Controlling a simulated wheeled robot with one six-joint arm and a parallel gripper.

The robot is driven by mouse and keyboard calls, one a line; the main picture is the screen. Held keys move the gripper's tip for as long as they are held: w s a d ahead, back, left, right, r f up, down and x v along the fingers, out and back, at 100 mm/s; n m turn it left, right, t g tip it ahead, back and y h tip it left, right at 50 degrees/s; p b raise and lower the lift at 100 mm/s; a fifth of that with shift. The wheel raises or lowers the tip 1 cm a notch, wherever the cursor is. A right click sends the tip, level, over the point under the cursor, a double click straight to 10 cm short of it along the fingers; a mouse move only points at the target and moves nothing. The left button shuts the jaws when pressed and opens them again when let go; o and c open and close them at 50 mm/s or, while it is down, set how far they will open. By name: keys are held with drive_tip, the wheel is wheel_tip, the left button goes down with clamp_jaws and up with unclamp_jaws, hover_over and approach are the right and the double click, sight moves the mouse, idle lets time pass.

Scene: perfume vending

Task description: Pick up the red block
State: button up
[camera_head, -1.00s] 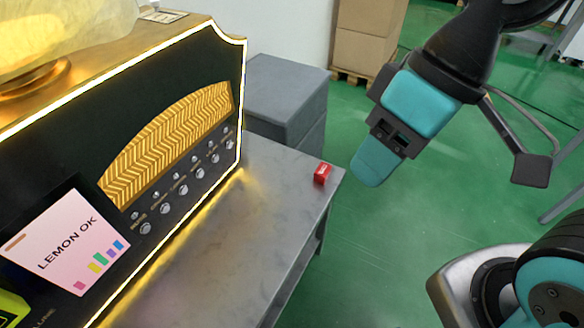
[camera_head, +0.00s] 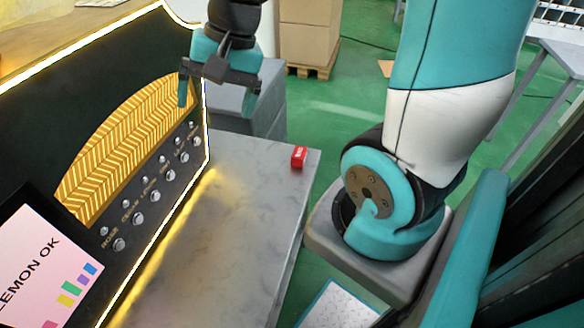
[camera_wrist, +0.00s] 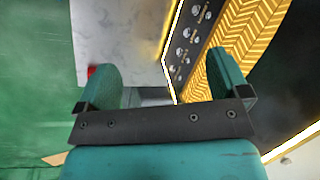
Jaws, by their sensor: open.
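The small red block (camera_head: 299,157) lies near the far right corner of the grey marbled table (camera_head: 240,215) in the head view. In the wrist view a sliver of the red block (camera_wrist: 91,71) shows beside the left finger, which hides the rest. My gripper (camera_head: 216,108) is open and empty, fingers pointing down, at the table's far end. In the head view it is left of the block, higher and apart from it, close to the machine's edge. In the wrist view both fingers of my gripper (camera_wrist: 170,80) are spread wide.
The black perfume machine (camera_head: 130,180) with a glowing edge, knobs and gold panel stands along the table's left. A screen (camera_head: 45,280) reads "LEMON OK". Grey boxes (camera_head: 270,100) stand behind the table, and cardboard boxes (camera_head: 308,30) further back.

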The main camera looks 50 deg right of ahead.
drive_tip(key=w+d+f+m+t+b, duration=0.1)
drive_tip(key=w+d+f+m+b, duration=0.25)
drive_tip(key=d+f+m, duration=0.85)
drive_tip(key=m+t+h+b, duration=0.15)
drive_tip(key=m+b, duration=0.35)
drive_tip(key=m, duration=0.7)
approach(300, 152)
drive_tip(key=shift+h, duration=0.35)
drive_tip(key=b+x, duration=0.1)
drive_tip(key=x, duration=0.1)
drive_tip(key=b+x, duration=0.2)
drive_tip(key=shift+w+a+f, duration=0.1)
drive_tip(key=shift+a+f, duration=0.1)
drive_tip(key=shift+a, duration=0.25)
drive_tip(key=shift+b+x, duration=0.95)
drive_tip(key=shift+x, duration=2.1)
drive_tip(key=c, duration=1)
